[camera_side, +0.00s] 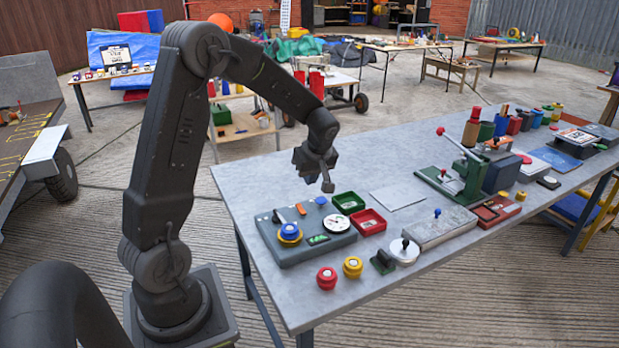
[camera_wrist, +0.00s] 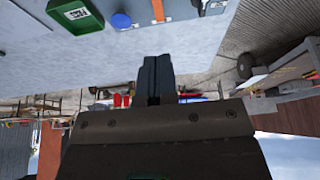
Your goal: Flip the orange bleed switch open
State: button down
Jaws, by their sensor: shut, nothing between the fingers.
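The orange bleed switch (camera_side: 301,209) is a small orange bar near the back edge of a grey-blue control box (camera_side: 345,240) in the side view. It also shows as an orange strip at the top edge of the wrist view (camera_wrist: 158,10), partly cut off. I cannot tell its exact tilt. My gripper (camera_side: 328,186) is shut and empty. It hangs above and behind the box, to the right of the switch in the side view and clear of it. Its closed fingers show in the wrist view (camera_wrist: 157,75).
A small blue cap (camera_side: 320,200) is beside the switch. The box also carries a blue-and-yellow knob (camera_side: 289,232) and a white gauge (camera_side: 336,223). A green tray (camera_side: 348,203) and a red tray (camera_side: 369,222) stand to the right. Bare tabletop (camera_side: 255,195) lies behind.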

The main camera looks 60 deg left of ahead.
aim_at(301, 206)
jog(key=shift+w+a+r+y, duration=0.1)
jog(key=shift+w+a+y, duration=0.3)
jog(key=shift+a, duration=0.25)
jog(key=x, duration=1.4)
jog(key=shift+a, duration=0.1)
